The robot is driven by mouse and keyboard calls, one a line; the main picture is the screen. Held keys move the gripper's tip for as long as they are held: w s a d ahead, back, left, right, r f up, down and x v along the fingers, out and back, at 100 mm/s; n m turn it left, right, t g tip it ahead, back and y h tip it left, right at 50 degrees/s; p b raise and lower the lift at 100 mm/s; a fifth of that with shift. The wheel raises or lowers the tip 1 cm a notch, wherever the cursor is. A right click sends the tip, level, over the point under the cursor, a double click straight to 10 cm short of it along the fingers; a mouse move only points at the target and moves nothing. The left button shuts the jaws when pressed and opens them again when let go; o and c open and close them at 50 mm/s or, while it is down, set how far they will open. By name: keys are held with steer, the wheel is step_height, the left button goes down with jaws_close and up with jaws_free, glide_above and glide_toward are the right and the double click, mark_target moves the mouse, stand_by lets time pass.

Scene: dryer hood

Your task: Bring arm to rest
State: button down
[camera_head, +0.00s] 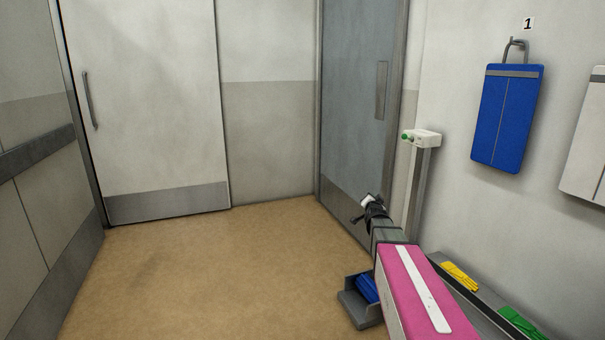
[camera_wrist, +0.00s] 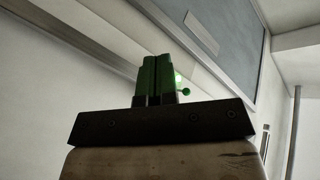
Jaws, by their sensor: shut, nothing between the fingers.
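My gripper (camera_wrist: 157,77) shows in the wrist view with its two dark green fingers pressed together. Nothing is held between them. In the head view the dark end of my arm reaches out at the lower right, in front of the grey door (camera_head: 358,100). The fingertips are too small to make out clearly there. A small green knob (camera_wrist: 186,91) shows just right of the fingers in the wrist view, with a bright green glow beside it. I cannot tell whether the fingers touch it.
A white box (camera_head: 425,138) with green knobs tops a post by the right wall. A tray (camera_head: 356,311) holds something blue. Yellow (camera_head: 460,276) and green gloves (camera_head: 522,322) lie at lower right. The brown floor is clear to the left.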

steer(key=s+a+f+n+g+y, duration=0.35)
steer(key=s+a+f+g, duration=0.25)
steer(key=s+f, duration=0.4)
steer(key=s+a+f+n+g, duration=0.1)
steer(key=s+f+n+g, duration=0.1)
steer(key=s, duration=0.6)
steer(key=s+a+f+n+g, duration=0.2)
steer(key=s+f+g, duration=0.2)
steer(key=s, duration=0.4)
steer(key=s+a+f+n+g, duration=0.2)
steer(key=s+g, duration=0.3)
steer(key=s, duration=0.4)
steer(key=shift+a+f+h, duration=0.25)
steer(key=shift+f+h, duration=0.1)
steer(key=shift+f, duration=0.4)
steer(key=shift+s, duration=0.1)
